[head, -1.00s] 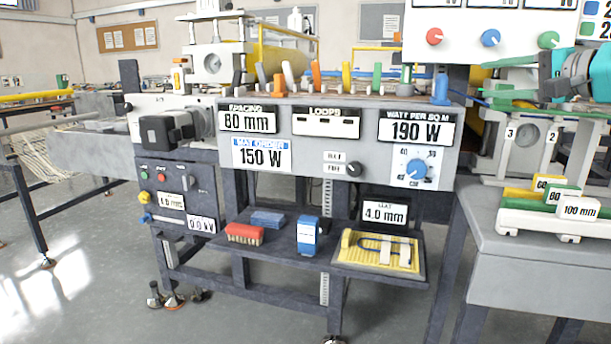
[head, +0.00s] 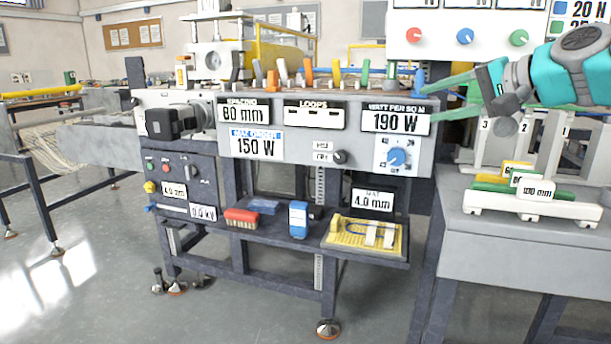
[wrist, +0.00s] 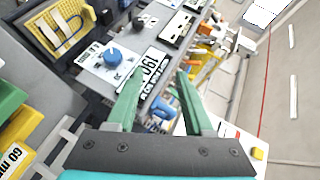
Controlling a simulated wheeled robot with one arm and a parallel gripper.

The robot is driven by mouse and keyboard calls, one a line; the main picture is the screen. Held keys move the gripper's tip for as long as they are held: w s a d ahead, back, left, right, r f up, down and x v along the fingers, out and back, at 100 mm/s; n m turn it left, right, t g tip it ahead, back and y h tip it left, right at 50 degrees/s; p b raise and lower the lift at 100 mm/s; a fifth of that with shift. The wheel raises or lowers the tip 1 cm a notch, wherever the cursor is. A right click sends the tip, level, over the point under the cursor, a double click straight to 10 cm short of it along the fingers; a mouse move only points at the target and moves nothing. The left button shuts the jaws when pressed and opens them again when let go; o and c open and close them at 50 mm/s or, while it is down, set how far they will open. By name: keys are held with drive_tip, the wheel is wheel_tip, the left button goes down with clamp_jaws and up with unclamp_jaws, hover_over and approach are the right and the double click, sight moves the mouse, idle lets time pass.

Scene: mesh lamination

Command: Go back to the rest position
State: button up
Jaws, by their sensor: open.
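My gripper (head: 452,100) is at the upper right of the head view, on the end of my teal arm. Its green fingers point left, in front of the right end of the machine panel. The wrist view also shows my gripper (wrist: 160,95), with its two green fingers spread apart and nothing held between them. Past the fingertips are the white label reading 190 W (wrist: 150,75) and the blue knob (wrist: 112,55).
The machine panel (head: 270,150) fills the middle, with several coloured pegs along its top. A grey table (head: 500,248) with labelled blocks stands right. Floor at left is clear.

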drive_tip(key=s+a+f+n+g+h, duration=0.1)
drive_tip(key=s+a+f+n+g, duration=0.2)
drive_tip(key=s+a+f, duration=0.45)
drive_tip(key=s+a+f+n+g+h, duration=0.2)
drive_tip(key=s+a+f+g, duration=0.25)
drive_tip(key=a+f, duration=0.6)
drive_tip(key=s+d+f+n+g+h, duration=0.1)
drive_tip(key=s+d+f, duration=0.3)
drive_tip(key=s+f, duration=0.8)
drive_tip(key=s+d+f+n+g+h, duration=0.1)
drive_tip(key=s+d+f+g+h, duration=0.3)
drive_tip(key=s+f, duration=0.9)
drive_tip(key=shift+s+d+f+g+h, duration=0.2)
drive_tip(key=shift+d+f+g+h, duration=0.15)
drive_tip(key=shift+d, duration=0.35)
